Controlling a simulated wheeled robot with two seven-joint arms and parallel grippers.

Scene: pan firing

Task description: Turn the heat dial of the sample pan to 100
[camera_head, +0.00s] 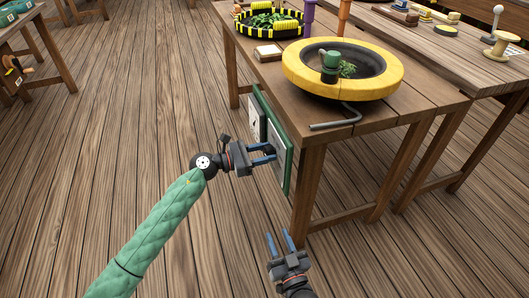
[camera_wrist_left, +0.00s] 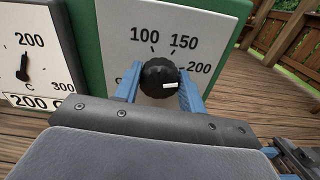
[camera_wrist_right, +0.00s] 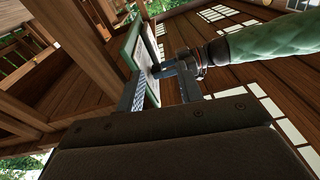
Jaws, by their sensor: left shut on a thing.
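The heat dial (camera_wrist_left: 160,78) is a black knob on a white panel with a green frame (camera_head: 280,160), fixed to the table's side. Its white pointer faces right, just below the 200 mark, away from the 100 label. My left gripper (camera_head: 268,154) is shut on the dial, one blue finger on each side in the left wrist view (camera_wrist_left: 160,92). The panel also shows in the right wrist view (camera_wrist_right: 140,50). My right gripper (camera_head: 281,243) is open and empty, low beside the table leg.
A gauge (camera_wrist_left: 25,65) left of the dial has its needle near 200 and a 200 C readout below it. A black-and-yellow tray (camera_head: 287,31) of leaves stands behind the pan.

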